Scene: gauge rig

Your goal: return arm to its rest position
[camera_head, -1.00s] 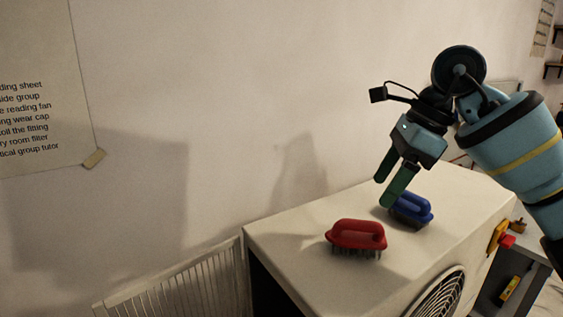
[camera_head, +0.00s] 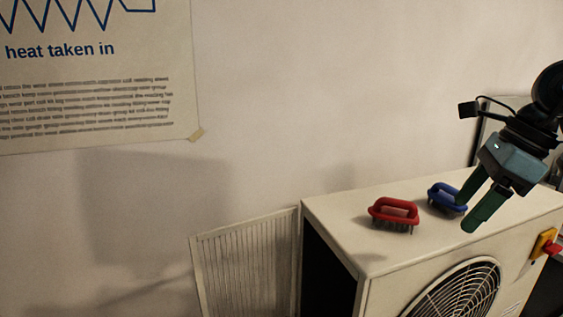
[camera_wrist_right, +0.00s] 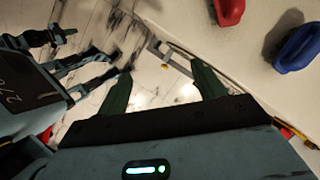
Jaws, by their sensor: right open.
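My right gripper (camera_head: 467,213) is open and empty. Its two green fingers point down-left, and in the head view they overlap the right side of the blue brush. The right wrist view shows the fingers (camera_wrist_right: 162,75) apart with nothing between them. The blue brush (camera_head: 442,196) and the red brush (camera_head: 394,211) sit on top of the white fan unit (camera_head: 335,215). In the wrist view the red brush (camera_wrist_right: 229,10) and blue brush (camera_wrist_right: 297,48) are at the upper right, clear of the fingers.
The fan unit has a round grille (camera_head: 455,290) in front and a red-and-yellow switch (camera_head: 545,245) at right. A finned panel (camera_head: 245,262) leans beside it. A poster (camera_head: 95,105) hangs on the wall. The wrist view shows floor (camera_wrist_right: 125,40) beyond the fingers.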

